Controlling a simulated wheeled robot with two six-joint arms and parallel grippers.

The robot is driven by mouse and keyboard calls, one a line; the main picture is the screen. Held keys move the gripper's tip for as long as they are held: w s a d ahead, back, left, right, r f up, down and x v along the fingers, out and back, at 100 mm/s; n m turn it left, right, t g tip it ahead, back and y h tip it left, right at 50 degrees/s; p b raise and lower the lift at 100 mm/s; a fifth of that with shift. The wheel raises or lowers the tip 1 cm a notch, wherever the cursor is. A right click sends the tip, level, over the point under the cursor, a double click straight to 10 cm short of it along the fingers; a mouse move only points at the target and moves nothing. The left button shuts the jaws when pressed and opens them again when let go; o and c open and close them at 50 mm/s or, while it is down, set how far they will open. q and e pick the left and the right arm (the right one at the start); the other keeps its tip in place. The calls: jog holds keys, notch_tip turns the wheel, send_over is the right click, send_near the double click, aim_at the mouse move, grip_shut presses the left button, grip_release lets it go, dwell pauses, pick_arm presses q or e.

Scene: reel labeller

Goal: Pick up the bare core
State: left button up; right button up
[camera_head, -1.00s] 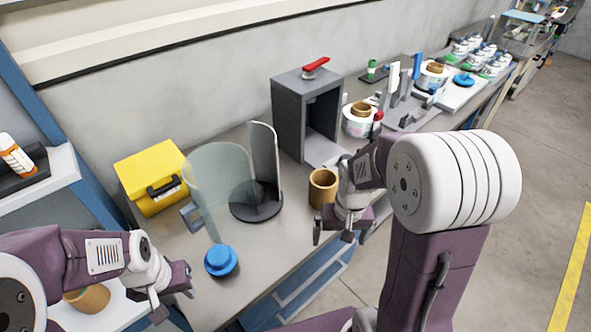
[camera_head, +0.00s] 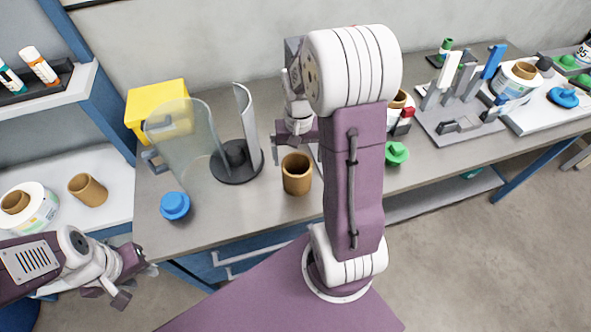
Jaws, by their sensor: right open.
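A bare brown core (camera_head: 297,178) stands upright on the grey bench, open end up. A second brown core (camera_head: 88,190) sits on the white shelf at the left. My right gripper (camera_head: 292,138) is open and empty, just behind the upright core in the picture. Whether it touches that core I cannot tell; my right arm hides part of the gripper. My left gripper (camera_head: 138,284) is open and empty, low at the left, in front of the shelf and bench.
A green piece (camera_head: 396,153) lies right of my arm. My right arm hides the grey press.

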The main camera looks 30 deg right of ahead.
aim_at(297, 173)
jog(key=f, duration=0.8)
jog(key=shift+w+a+f, duration=0.15)
jog(key=shift+w+f, duration=0.15)
jog(key=shift+f, duration=0.3)
jog(key=shift+r, duration=0.1)
jog(key=c, duration=0.7)
pick_arm(q)
jog(key=shift+w+a+f, duration=0.1)
jog(key=shift+w+a, duration=0.1)
pick_arm(e)
jog(key=c, duration=0.6)
